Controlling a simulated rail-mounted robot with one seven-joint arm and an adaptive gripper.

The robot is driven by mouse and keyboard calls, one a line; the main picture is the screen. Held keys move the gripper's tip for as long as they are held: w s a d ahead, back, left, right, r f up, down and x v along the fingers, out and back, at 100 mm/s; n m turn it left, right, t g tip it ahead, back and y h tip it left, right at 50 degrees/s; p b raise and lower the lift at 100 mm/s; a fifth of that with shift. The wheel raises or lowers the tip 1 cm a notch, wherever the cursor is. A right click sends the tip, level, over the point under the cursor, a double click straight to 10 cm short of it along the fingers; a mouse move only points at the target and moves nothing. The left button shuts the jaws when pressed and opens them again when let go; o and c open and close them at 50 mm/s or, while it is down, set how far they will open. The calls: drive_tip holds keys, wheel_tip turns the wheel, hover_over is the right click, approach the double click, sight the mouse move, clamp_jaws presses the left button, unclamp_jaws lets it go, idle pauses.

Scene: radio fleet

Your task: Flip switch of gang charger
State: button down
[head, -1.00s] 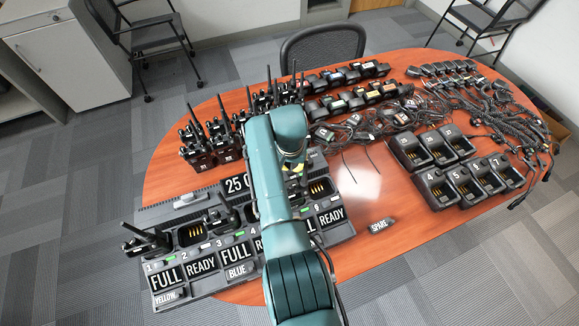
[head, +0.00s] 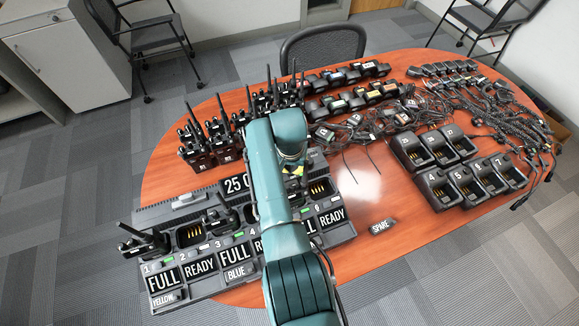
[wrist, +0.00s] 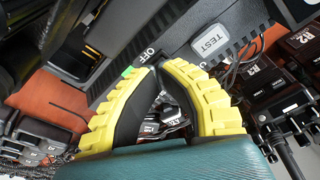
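The gang charger (head: 215,285) is a long dark unit with numbered radio bays and FULL and READY labels, on the near left of the table. In the wrist view its dark casing (wrist: 178,22) shows an OFF label and a light TEST button (wrist: 210,42). My gripper (wrist: 157,69) has yellow ridged fingers with dark inner faces. Its tips are together just below the OFF label, with nothing seen between them. I cannot tell whether they touch the casing. The switch itself is not clear; the fingertips may hide it. In the head view my arm covers most of the gripper.
Radios (head: 150,243) stand in some charger bays, and more stand upright behind it. Single chargers (head: 440,190) and tangled cables (head: 490,100) fill the table's right side. A SPARE label (head: 382,226) lies on bare tabletop right of the charger.

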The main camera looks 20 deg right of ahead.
drive_tip(key=shift+f+b, duration=0.3)
drive_tip(key=shift+f, duration=0.15)
drive_tip(key=shift+r, duration=0.1)
wheel_tip(320, 180, up, 7)
drive_tip(key=p, duration=0.6)
drive_tip(key=shift+p, duration=0.3)
